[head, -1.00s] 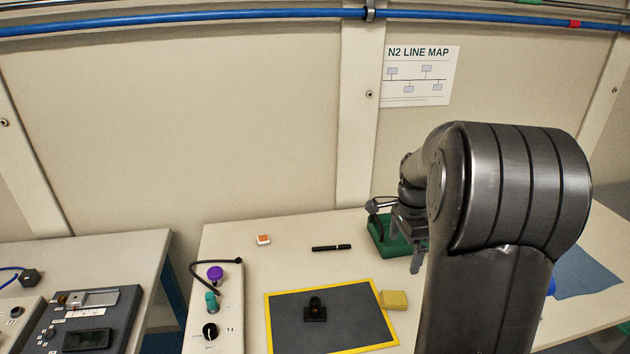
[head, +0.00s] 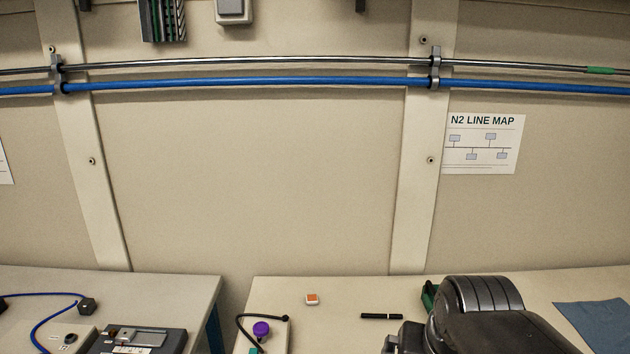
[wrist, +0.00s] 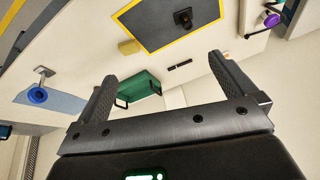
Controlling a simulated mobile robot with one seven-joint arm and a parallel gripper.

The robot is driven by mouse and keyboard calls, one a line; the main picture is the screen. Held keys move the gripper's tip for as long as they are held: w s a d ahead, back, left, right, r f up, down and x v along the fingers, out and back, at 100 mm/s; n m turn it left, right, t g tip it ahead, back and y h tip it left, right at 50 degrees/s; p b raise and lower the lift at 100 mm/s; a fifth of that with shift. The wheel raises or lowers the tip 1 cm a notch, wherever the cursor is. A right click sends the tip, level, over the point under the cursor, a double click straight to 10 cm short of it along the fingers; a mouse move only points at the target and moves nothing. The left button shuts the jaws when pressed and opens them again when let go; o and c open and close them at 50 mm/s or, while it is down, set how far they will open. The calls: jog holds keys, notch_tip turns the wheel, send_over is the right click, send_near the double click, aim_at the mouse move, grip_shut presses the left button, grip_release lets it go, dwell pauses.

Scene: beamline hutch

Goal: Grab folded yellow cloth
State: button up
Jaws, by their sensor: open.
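The folded yellow cloth (wrist: 130,47) shows in the wrist view as a small yellow block on the table, right beside the corner of a dark mat with a yellow border (wrist: 150,35). My gripper (wrist: 162,66) has its two fingers spread wide with nothing between them. The cloth appears beyond the fingertips, apart from them, and nearer the left finger in that view. In the head view the cloth and mat are out of frame, and my arm covers part of the table.
A black mount (wrist: 184,18) sits on the mat. A green handled holder (wrist: 140,88), black pen (head: 381,316), orange-and-white block (head: 312,299) and blue cloth (head: 597,322) lie on the table. A control box with a purple knob (head: 262,329) stands to the left.

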jog(key=s+n, duration=0.1)
jog(key=s+a+n, duration=0.1)
jog(key=s+n, duration=0.1)
jog(key=s, duration=0.1)
jog(key=shift+a+f+t, duration=0.25)
jog(key=shift+a+t, duration=0.1)
jog(key=shift+t, duration=0.05)
jog(key=shift+c, duration=1.2)
jog(key=shift+w, duration=0.1)
